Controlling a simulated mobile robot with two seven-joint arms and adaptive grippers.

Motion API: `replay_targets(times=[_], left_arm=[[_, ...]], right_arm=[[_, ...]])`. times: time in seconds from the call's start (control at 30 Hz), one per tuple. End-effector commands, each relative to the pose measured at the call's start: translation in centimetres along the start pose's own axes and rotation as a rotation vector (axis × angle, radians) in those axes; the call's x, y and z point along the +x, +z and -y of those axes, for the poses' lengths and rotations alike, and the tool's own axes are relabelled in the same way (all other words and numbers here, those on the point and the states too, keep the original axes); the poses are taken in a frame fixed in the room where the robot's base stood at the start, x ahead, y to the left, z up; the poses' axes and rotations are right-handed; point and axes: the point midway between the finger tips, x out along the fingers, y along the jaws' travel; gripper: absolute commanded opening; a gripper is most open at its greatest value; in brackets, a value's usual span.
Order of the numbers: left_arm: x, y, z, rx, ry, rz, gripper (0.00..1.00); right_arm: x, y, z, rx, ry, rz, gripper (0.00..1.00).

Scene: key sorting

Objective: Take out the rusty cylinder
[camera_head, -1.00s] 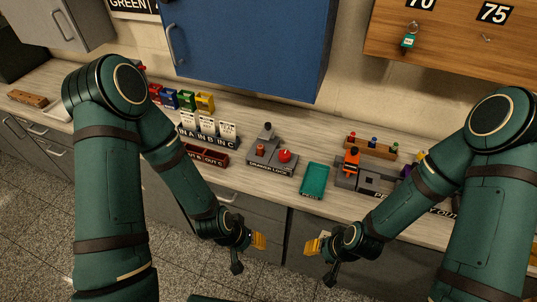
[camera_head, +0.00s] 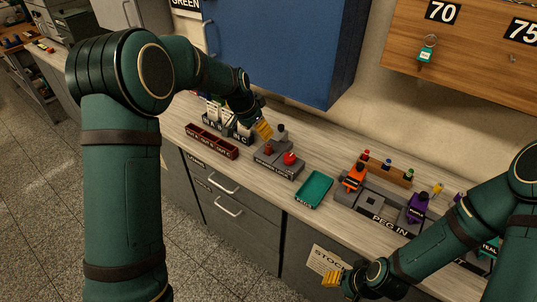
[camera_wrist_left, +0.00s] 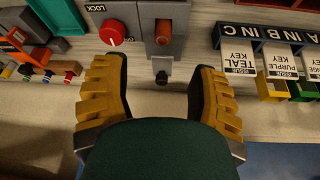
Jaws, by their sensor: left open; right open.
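The rusty cylinder (camera_head: 268,150) stands in the grey lock block (camera_head: 285,170) on the counter, beside a red knob (camera_head: 290,158). In the left wrist view the cylinder (camera_wrist_left: 163,32) sits in a slot of the grey block, and the red knob (camera_wrist_left: 112,32) is to its left. My left gripper (camera_head: 264,130) is above the back left of the block. Its fingers (camera_wrist_left: 160,75) are spread with nothing held between them; a black knob (camera_wrist_left: 161,77) shows in the gap. My right gripper (camera_head: 333,280) is low in front of the counter, away from the block.
A teal tray (camera_head: 314,190) lies right of the block. A dark red sectioned bin (camera_head: 211,142) is to its left. Orange and purple pieces stand on the peg station (camera_head: 375,200). A blue cabinet (camera_head: 280,45) hangs behind my left arm.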

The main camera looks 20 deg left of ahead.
Motion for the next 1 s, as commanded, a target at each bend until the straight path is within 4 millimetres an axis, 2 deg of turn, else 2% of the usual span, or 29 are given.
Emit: replay_targets(times=[0.07,0.17,0.5,0.87,1.0], left_arm=[[-0.9,-0.8,0.5,0.025,-0.004,-0.006,0.59],[-0.6,-1.0,0.7,0.038,-0.004,-0.006,0.59],[5.5,-0.9,0.7,0.037,-0.003,-0.004,0.59],[7.9,-0.9,0.7,0.036,-0.003,-0.006,0.59],[9.8,-0.5,0.7,0.036,-0.003,-0.005,0.59]], right_arm=[[0.2,0.1,-0.1,-0.001,0.0,0.001,0.47],[0.4,0.1,-0.1,-0.002,-0.001,0.001,0.47],[1.4,-0.1,-0.5,-0.002,0.0,-0.004,0.47],[1.8,-0.1,-0.7,-0.002,0.0,-0.007,0.47],[2.4,-0.2,-0.9,-0.002,0.0,-0.009,0.47]])
